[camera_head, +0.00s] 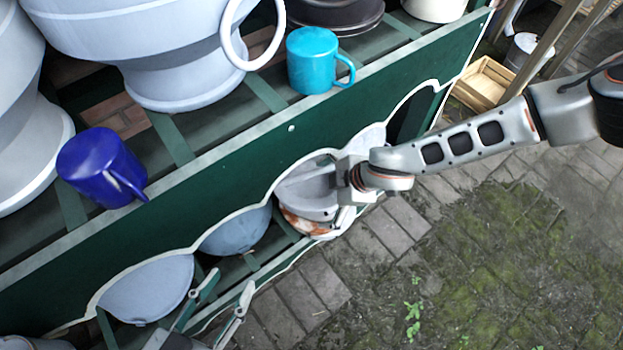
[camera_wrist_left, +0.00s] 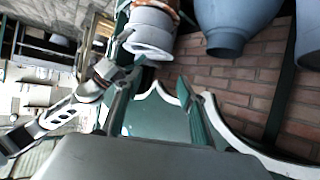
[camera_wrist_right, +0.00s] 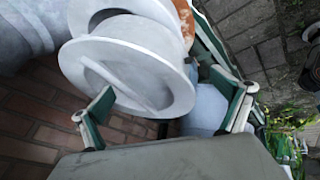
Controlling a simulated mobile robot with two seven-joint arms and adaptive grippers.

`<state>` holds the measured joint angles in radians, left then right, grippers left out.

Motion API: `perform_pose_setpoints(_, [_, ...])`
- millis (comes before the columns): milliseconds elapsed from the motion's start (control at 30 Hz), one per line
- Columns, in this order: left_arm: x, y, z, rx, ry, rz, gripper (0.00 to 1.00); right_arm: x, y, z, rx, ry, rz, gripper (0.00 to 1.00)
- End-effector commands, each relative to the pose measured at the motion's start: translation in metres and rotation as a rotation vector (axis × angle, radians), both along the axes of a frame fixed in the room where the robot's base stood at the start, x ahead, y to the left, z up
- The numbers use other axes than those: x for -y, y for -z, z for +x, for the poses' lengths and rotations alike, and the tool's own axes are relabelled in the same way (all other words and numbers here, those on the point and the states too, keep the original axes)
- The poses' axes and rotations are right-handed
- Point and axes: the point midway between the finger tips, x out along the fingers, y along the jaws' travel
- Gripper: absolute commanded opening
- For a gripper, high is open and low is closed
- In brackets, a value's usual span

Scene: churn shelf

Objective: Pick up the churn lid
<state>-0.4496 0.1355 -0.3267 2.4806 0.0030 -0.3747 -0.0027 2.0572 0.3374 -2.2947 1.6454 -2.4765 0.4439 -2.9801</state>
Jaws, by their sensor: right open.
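The churn lid (camera_head: 306,190) is a pale grey flanged disc at a scalloped opening in the green shelf front. In the right wrist view the lid (camera_wrist_right: 125,62) shows a bar across its recessed face. My right gripper (camera_wrist_right: 162,84) is open, its fingers apart in front of the lid; I cannot tell whether they touch it. In the head view my right gripper (camera_head: 347,182) is close at the lid's right side and hides part of it. The lid also shows in the left wrist view (camera_wrist_left: 150,38). My left gripper (camera_head: 224,291) is open and empty at the bottom, below the shelf front.
A blue mug (camera_head: 100,168), a turquoise mug (camera_head: 311,62) and large grey churns (camera_head: 165,60) stand on the upper shelf. Rounded grey vessels (camera_head: 150,288) show in the lower openings. A wooden crate (camera_head: 485,84) stands at the upper right. The paving (camera_head: 470,260) at right is mostly free.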

Motion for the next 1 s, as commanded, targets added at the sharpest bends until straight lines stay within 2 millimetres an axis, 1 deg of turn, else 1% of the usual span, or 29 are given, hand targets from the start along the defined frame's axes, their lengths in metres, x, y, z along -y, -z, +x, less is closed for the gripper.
perform_pose_setpoints(167, [0.002,0.003,-0.002,-0.007,0.000,-0.008,0.40,-0.007,0.000,0.004,0.000,-0.001,0.001,1.00])
perform_pose_setpoints(233, [0.003,0.007,-0.004,-0.016,-0.001,-0.014,0.40,-0.014,0.002,0.007,-0.001,-0.002,0.000,1.00])
perform_pose_setpoints(400, [0.012,0.010,-0.007,-0.034,-0.021,-0.094,0.40,-0.025,0.033,0.010,-0.012,-0.001,0.001,1.00])
perform_pose_setpoints(500, [0.028,0.001,-0.003,-0.026,-0.053,-0.199,0.40,-0.031,0.044,0.014,-0.010,-0.001,0.001,1.00])
perform_pose_setpoints(600, [0.033,0.001,-0.005,-0.035,-0.062,-0.235,0.40,-0.034,0.046,0.018,-0.004,0.000,0.001,1.00])
perform_pose_setpoints(800, [0.033,-0.001,-0.004,-0.030,-0.061,-0.237,0.40,-0.034,0.040,0.021,0.003,0.000,0.001,1.00])
perform_pose_setpoints(867, [0.033,-0.001,-0.004,-0.030,-0.060,-0.236,0.40,-0.034,0.040,0.021,0.003,0.000,0.001,0.84])
perform_pose_setpoints(900, [0.032,-0.001,-0.004,-0.030,-0.060,-0.235,0.40,-0.034,0.041,0.021,0.003,0.000,0.001,0.74])
perform_pose_setpoints(1000, [0.032,0.000,-0.004,-0.031,-0.058,-0.231,0.40,-0.034,0.041,0.021,0.002,0.000,0.001,0.51])
